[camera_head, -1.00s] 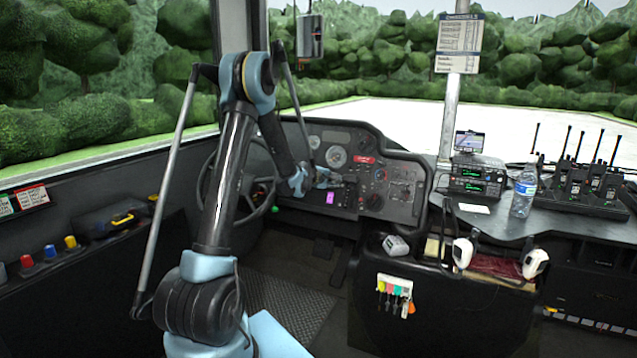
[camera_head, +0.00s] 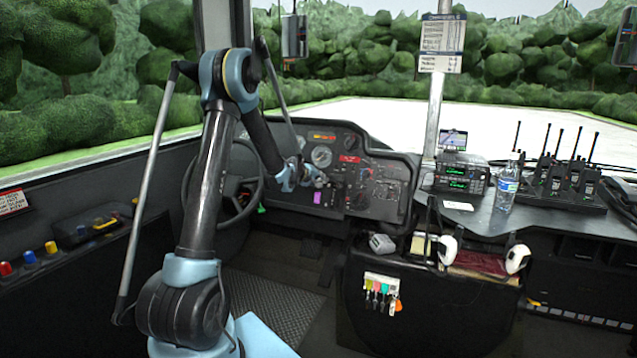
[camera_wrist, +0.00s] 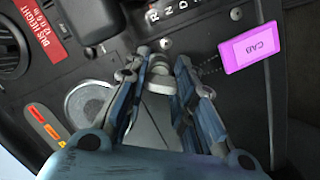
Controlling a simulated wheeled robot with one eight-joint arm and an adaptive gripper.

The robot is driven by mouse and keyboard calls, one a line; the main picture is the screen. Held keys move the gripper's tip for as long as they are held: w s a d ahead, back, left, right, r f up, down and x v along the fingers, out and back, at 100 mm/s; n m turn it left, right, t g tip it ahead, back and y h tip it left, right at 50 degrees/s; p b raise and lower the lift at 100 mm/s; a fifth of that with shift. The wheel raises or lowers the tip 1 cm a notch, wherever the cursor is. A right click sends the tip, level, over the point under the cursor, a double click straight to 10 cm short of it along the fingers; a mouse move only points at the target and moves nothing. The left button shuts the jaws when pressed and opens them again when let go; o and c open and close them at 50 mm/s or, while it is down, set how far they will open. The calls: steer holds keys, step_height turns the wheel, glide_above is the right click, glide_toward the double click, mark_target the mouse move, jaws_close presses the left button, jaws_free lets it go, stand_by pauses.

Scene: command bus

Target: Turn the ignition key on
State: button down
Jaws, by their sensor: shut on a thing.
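In the wrist view, my gripper (camera_wrist: 160,75) points at the dashboard with its two blue fingers closed around a small grey ignition key or knob (camera_wrist: 160,85). The fingers hide much of its sides, so its exact turn angle is hard to tell. In the head view, my gripper (camera_head: 310,178) is at the dashboard (camera_head: 385,190), right of the steering wheel, and the key is too small to make out there. A strip of orange and red lights (camera_head: 321,136) glows on the dashboard; coloured lights (camera_wrist: 45,125) also show in the wrist view.
A magenta tag (camera_wrist: 250,48) marked CAB sits right of my fingers. A red bus-height label (camera_wrist: 45,30) and gear letters are nearby. The steering wheel (camera_head: 256,195) stands close left of my forearm.

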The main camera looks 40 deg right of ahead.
steer(key=shift+w+a+f, duration=0.1)
steer(key=shift+a+f, duration=0.05)
steer(key=shift+a, duration=0.05)
steer(key=c, duration=1.3)
jaws_free()
steer(key=shift+d, duration=0.1)
steer(key=v, duration=1.2)
